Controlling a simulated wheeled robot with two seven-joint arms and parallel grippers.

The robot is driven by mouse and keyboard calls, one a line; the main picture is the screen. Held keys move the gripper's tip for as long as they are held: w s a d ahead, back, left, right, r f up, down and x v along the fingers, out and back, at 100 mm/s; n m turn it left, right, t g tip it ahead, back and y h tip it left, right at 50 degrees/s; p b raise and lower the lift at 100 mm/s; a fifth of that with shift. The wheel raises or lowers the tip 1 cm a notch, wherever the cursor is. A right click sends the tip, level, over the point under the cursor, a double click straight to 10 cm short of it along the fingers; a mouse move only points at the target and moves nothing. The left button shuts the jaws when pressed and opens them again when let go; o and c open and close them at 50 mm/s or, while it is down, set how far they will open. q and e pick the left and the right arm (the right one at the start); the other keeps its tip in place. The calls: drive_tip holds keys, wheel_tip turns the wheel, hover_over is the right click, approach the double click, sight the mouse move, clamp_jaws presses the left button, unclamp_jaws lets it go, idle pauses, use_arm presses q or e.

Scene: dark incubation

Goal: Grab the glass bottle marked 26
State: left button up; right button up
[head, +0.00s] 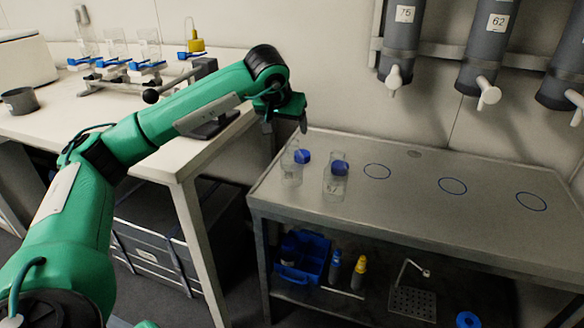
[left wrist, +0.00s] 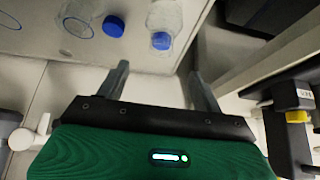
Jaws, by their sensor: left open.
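The right one bears a small mark that I cannot read clearly; I cannot tell which is marked 26. My left gripper (head: 286,124) is open and empty, above and behind the left bottle, apart from both. In the left wrist view, the open fingers (left wrist: 160,88) point toward the table, with one bottle (left wrist: 164,14) beyond them and the other bottle (left wrist: 80,12) to its left. My right gripper is not in view.
The metal table (head: 408,205) has several blue rings and free room to the right. Grey dispensers (head: 400,40) with white taps hang above it. A white bench (head: 90,118) with glassware stands left, separated by a gap. A lower shelf holds a blue caddy (head: 312,262).

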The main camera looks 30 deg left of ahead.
sight(291, 142)
use_arm(q)
drive_tip(key=x, duration=0.6)
drive_tip(key=shift+b, duration=0.3)
drive_tip(key=x, duration=0.5)
drive_tip(key=shift+s+f+b, duration=0.2)
drive_tip(key=shift+s+b, duration=0.05)
drive_tip(key=shift+b, duration=0.15)
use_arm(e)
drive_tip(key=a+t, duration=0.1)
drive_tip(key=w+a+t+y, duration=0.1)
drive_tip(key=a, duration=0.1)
use_arm(q)
drive_tip(key=shift+c, duration=0.2)
clamp_jaws()
